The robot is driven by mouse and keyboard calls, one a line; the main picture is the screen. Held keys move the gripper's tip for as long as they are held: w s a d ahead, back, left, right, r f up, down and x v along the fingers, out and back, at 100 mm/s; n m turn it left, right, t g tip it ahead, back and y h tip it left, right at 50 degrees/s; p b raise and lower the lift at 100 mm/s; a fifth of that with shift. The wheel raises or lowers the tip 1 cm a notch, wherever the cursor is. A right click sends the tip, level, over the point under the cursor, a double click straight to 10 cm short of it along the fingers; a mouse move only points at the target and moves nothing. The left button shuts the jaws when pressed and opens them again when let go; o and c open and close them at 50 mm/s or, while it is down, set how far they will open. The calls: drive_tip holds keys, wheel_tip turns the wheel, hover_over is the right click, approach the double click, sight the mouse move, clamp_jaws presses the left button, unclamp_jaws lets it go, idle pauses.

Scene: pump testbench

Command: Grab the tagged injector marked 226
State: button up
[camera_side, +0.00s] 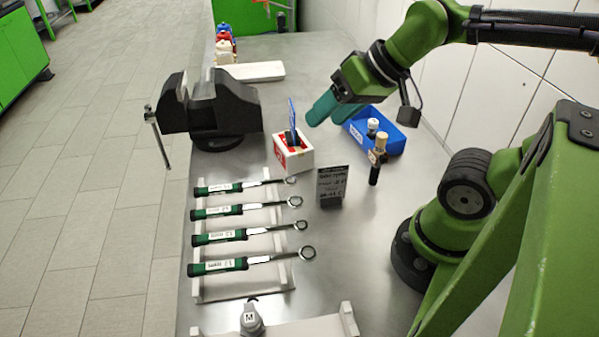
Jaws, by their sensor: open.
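My gripper (322,108), with teal fingers, hangs over the table's middle, left of the blue bin (394,141) and just up and right of the white and red box (293,155) in the picture. Its jaws are open, and I see nothing between them. A dark injector-like part with a tan top (377,160) stands upright at the bin's front. Another part with a white cap (372,126) is in the bin. A dark piece with a blue tag (292,114) sits in the white and red box. No marking 226 is readable on any of these.
A black vise (215,112) stands at the table's left edge. Several green-handled wrenches (222,239) lie on a white rack in front. A small black sign (331,186) stands right of them. A white tray (255,71) lies farther back.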

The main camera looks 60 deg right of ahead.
drive_tip(key=w+d+m+g+h, duration=0.1)
drive_tip(key=w+d+m, duration=0.1)
drive_tip(key=d, duration=0.3)
wheel_tip(320, 180, up, 2)
drive_tip(key=n+g+h, duration=0.1)
drive_tip(key=n+g, duration=0.2)
drive_tip(key=g, duration=0.3)
hover_over(383, 135)
drive_tip(key=f, duration=1.1)
drive_tip(key=shift+w+d, duration=0.1)
drive_tip(key=shift+d, duration=0.15)
drive_tip(key=shift+a+f, duration=0.15)
drive_tip(key=shift+f, duration=1.25)
drive_tip(key=shift+a+f, duration=0.1)
drive_tip(key=shift+f, duration=1.3)
clamp_jaws()
